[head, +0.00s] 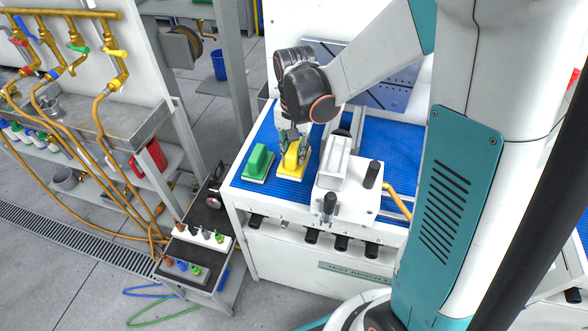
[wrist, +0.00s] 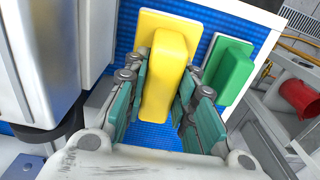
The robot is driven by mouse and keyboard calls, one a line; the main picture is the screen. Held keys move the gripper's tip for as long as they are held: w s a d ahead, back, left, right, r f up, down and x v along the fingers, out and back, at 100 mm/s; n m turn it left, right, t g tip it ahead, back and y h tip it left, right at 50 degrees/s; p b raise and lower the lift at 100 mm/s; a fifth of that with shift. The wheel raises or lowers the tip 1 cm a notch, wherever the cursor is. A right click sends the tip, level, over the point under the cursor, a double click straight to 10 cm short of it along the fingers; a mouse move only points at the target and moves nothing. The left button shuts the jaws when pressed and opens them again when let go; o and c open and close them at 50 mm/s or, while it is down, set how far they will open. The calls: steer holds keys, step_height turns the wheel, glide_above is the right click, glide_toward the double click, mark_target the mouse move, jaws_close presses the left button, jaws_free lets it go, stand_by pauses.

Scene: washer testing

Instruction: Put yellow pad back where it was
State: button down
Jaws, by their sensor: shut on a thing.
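The yellow pad (head: 292,170) is on the blue mat (head: 240,180) on top of the white test bench, just right of the green pad (head: 258,163). It has a flat base and a raised handle. My gripper (head: 294,140) comes down from above and is shut on the yellow pad's handle. In the wrist view the yellow pad (wrist: 165,75) stands between the teal fingers of my gripper (wrist: 158,105), and the green pad (wrist: 230,72) is to its right. The pad looks down on or very close to the mat; I cannot tell if it touches.
A white fixture (head: 345,185) with a black knob stands close to the right of the yellow pad. A lower cart with small coloured fittings (head: 202,236) stands left of the bench. A pipe stand with brass valves (head: 110,85) is at the far left.

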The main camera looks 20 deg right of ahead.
steer(key=shift+f+b, duration=1)
steer(key=shift+f, duration=2.5)
steer(key=shift+f, duration=0.25)
steer(key=c, duration=1.3)
jaws_free()
steer(key=shift+r, duration=0.1)
